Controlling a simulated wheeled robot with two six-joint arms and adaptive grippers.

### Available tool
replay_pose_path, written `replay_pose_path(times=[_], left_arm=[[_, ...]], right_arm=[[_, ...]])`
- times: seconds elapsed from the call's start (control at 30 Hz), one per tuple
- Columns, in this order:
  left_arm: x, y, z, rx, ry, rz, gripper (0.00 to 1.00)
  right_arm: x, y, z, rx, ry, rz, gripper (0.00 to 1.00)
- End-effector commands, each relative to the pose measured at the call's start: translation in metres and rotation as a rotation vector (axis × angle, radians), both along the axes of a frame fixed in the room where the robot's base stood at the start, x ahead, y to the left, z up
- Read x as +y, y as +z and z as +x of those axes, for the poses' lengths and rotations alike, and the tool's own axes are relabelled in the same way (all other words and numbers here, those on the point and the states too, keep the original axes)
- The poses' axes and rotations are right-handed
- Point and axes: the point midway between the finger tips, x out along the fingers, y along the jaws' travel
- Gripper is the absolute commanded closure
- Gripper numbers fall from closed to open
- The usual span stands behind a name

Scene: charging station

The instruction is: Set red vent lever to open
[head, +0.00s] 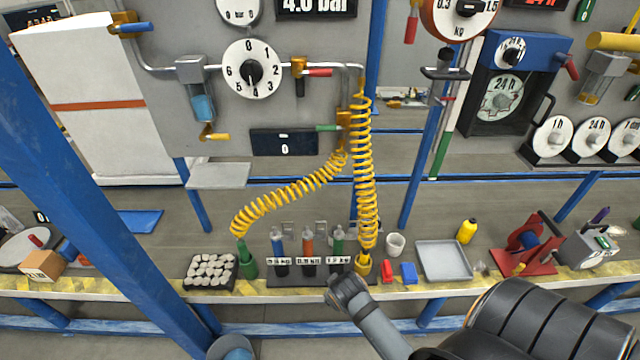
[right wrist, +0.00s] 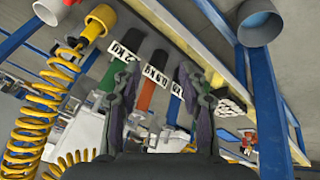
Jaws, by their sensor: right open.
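The red vent lever (head: 318,72) sticks out horizontally to the right from a brass valve (head: 298,68) on the grey wall panel, just right of the white numbered dial (head: 252,70). A dark stem hangs below the valve. My right gripper (head: 346,288) is low at the bench's front edge, by the labelled cylinder rack and well below the lever. In the right wrist view my right gripper (right wrist: 163,95) has its two fingers apart with nothing held between them; labelled cylinders show beyond them. The lever cannot be made out in that view. My left gripper is out of view.
A coiled yellow hose (head: 366,170) hangs just right of the lever, and another coil (head: 290,190) runs down left. A green lever (head: 327,128) sits below. The rack (head: 290,281), grey tray (head: 443,262) and yellow bottle (head: 467,231) stand on the bench. A blue post (head: 70,150) crosses the left.

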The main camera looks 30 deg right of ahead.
Motion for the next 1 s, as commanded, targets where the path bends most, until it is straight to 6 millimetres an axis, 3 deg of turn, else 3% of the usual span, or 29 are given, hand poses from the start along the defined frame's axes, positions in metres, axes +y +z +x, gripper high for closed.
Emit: replay_pose_path(times=[0.03, 0.27, 0.33, 0.5, 0.6, 0.7, 0.87, 1.0], left_arm=[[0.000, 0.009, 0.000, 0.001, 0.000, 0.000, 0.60], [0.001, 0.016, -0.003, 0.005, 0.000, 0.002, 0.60], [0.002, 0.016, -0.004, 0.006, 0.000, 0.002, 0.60], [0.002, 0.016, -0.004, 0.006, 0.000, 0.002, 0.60], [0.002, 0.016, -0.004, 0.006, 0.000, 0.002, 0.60], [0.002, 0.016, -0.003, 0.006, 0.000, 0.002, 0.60], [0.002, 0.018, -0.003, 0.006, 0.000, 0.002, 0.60], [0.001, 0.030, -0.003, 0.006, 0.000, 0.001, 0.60]], right_arm=[[-0.008, 0.043, 0.022, -0.061, 0.004, -0.060, 0.58], [-0.065, 0.199, 0.129, -0.300, -0.001, -0.530, 0.58], [-0.077, 0.251, 0.161, -0.346, 0.001, -0.712, 0.58], [-0.076, 0.382, 0.220, -0.381, 0.031, -1.149, 0.58], [-0.065, 0.435, 0.237, -0.371, 0.047, -1.321, 0.58], [-0.059, 0.459, 0.243, -0.360, 0.055, -1.404, 0.58], [-0.060, 0.465, 0.245, -0.358, 0.056, -1.421, 0.58], [-0.075, 0.472, 0.255, -0.356, 0.055, -1.423, 0.58]])
